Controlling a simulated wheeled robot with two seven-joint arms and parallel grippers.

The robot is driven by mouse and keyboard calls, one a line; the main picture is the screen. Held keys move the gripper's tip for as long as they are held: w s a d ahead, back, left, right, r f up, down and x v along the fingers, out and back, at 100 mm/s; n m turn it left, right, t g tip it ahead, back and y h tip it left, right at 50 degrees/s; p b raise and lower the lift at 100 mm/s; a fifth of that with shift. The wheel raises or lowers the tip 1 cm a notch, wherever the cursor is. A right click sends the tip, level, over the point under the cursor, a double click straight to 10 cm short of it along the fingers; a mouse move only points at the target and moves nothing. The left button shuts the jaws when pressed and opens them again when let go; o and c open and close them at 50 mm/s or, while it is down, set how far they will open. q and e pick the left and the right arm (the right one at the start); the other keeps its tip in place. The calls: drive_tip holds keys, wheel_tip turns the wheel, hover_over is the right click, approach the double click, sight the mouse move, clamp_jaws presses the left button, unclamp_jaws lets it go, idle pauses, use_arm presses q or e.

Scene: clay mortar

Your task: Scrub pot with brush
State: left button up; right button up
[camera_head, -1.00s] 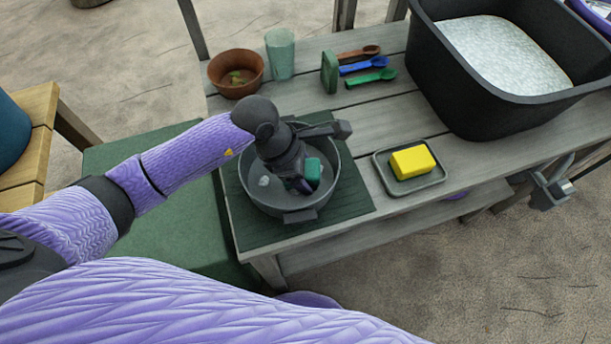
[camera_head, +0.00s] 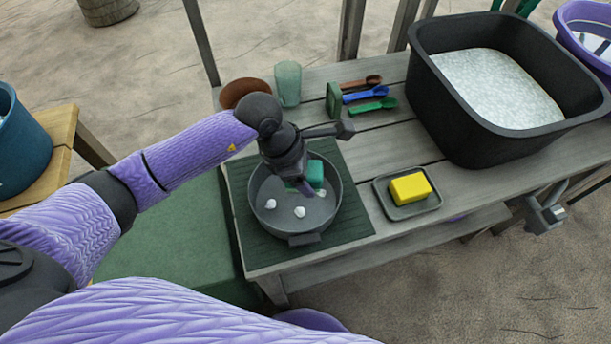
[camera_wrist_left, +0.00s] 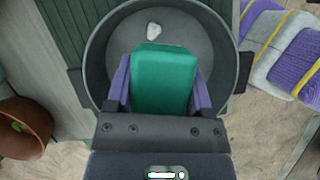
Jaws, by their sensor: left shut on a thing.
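The dark grey pot (camera_head: 327,215) stands on a green ribbed mat (camera_head: 362,222) at the left end of the grey table. White lumps (camera_head: 276,214) lie on its floor. My left gripper (camera_head: 303,185) reaches down over the far part of the pot. It is shut on a teal-green block-shaped brush (camera_head: 316,174), which sits inside the pot's outline. In the left wrist view the brush (camera_wrist_left: 165,80) lies between the purple fingers, above the pot (camera_wrist_left: 100,50). Whether its underside touches the pot floor is hidden. My right gripper is not in view.
A yellow sponge (camera_head: 409,187) rests on a grey tray (camera_head: 432,203) right of the mat. Brown, blue and green spoons (camera_head: 371,106), a cup (camera_head: 288,84) and a terracotta bowl (camera_head: 237,90) stand behind. A black water basin (camera_head: 455,118) is at the right.

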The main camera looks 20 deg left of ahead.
sight(310, 169)
use_arm(q)
wheel_tip(310, 169, up, 3)
drive_tip(key=shift+r+p, duration=0.1)
drive_tip(key=shift+p, duration=1.05)
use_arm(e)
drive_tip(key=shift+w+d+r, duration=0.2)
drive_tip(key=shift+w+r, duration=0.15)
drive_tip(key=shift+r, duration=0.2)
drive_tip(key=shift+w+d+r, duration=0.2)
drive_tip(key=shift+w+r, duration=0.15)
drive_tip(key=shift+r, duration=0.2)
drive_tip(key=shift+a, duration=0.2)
